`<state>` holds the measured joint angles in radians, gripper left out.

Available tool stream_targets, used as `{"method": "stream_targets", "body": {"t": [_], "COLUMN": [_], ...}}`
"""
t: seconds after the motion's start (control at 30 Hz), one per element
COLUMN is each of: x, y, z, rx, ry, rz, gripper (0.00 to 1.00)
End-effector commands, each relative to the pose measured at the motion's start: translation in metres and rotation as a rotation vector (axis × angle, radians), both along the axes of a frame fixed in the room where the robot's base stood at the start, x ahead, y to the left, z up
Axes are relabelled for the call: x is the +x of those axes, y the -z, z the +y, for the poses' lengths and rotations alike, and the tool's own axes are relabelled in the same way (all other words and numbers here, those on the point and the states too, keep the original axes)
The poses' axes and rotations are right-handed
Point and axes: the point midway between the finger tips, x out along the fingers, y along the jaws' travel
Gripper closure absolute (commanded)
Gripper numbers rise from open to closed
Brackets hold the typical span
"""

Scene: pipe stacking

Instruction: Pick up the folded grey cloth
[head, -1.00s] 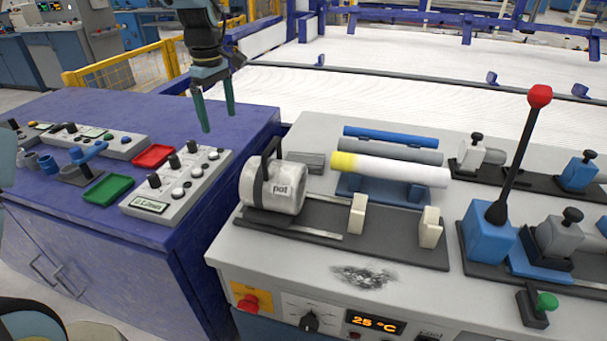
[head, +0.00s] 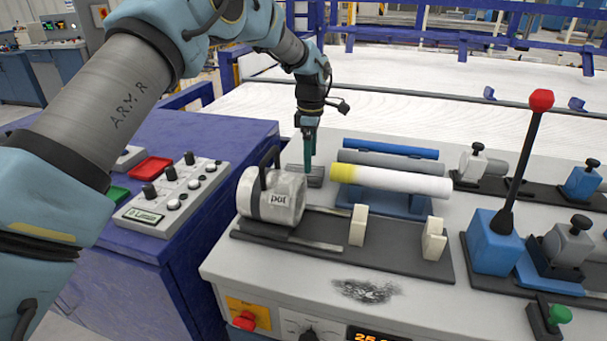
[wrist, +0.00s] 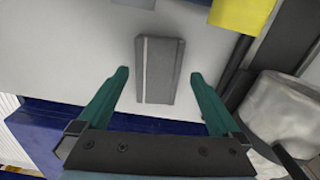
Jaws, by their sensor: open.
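The folded grey cloth (wrist: 160,70) lies flat on the pale bench top, with a light stripe along one side in the wrist view. In the head view the cloth (head: 315,177) is partly hidden behind my gripper (head: 309,160), between the pot and the pipe rack. In the wrist view my gripper (wrist: 158,90) is open and empty. Its two green fingers stand to either side of the cloth's near end, with a gap on each side. Nothing is between the fingertips except the view of the cloth's lower part.
The yellow-ended white pipe (head: 400,183) lies on the rack at the right, with grey and blue pipes behind. A control box (head: 172,188) sits on the blue cabinet at the left. A red-knobbed lever (head: 520,155) stands far right.

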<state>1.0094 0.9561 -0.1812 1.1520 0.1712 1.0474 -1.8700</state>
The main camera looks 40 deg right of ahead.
Motion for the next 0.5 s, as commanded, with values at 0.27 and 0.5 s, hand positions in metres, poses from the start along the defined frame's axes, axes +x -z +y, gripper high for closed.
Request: {"method": "stream_targets", "body": {"t": [0.27, 0.5], "x": [0.004, 0.004], "y": [0.038, 0.048], "z": [0.001, 0.001], "rx": [0.002, 0.0], "ry": [-0.001, 0.0], "rz": [0.002, 0.0], "gripper": [0.0, 0.0]}}
